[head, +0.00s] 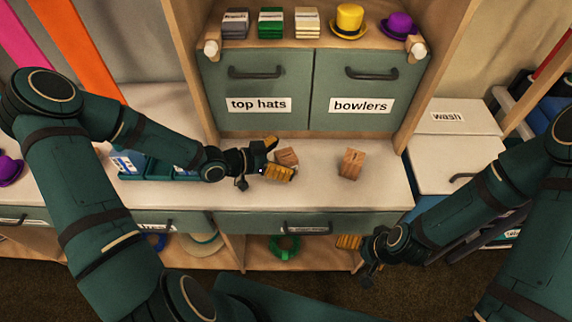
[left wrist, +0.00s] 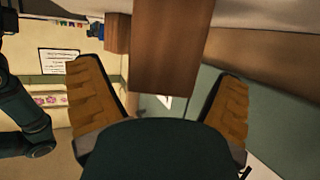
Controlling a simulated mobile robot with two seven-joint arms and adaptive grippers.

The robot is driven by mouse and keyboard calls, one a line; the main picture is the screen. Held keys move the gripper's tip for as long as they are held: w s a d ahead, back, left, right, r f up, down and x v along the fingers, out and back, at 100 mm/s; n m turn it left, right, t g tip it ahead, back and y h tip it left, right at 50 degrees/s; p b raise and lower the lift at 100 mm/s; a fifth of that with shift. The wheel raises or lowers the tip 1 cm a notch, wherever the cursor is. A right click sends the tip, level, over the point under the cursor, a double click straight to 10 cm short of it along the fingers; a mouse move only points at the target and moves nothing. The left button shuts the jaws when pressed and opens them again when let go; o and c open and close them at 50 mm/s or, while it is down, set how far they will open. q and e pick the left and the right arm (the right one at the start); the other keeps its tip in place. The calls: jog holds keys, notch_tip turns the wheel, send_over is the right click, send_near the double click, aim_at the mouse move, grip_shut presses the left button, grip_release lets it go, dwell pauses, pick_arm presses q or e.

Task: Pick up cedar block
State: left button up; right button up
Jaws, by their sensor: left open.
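Two reddish-brown wooden blocks are on the white counter; no marking that I can read says which is cedar. The nearer block (head: 287,156) is right at my left gripper (head: 277,159), partly hidden by it. The other block (head: 351,163) stands apart to the right. In the left wrist view, my left gripper's ribbed fingers are spread wide. A large brown block (left wrist: 165,45) shows between and beyond them, with a gap on both sides; a second block (left wrist: 117,33) shows behind it. My right gripper (head: 370,262) is low at the right, its jaws unclear.
Cabinet doors labelled "top hats" (head: 258,104) and "bowlers" (head: 361,106) rise behind the counter (head: 320,190). A teal tray (head: 140,178) is left of my left gripper. A "wash" bin (head: 450,120) stands at right. The counter between the blocks is clear.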

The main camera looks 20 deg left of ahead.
pick_arm(q)
jog(key=shift+w+d+f, duration=0.15)
jog(key=shift+w+d, duration=0.15)
jog(key=shift+d, duration=0.05)
jog(key=c, duration=1.3)
jog(key=shift+c, duration=0.2)
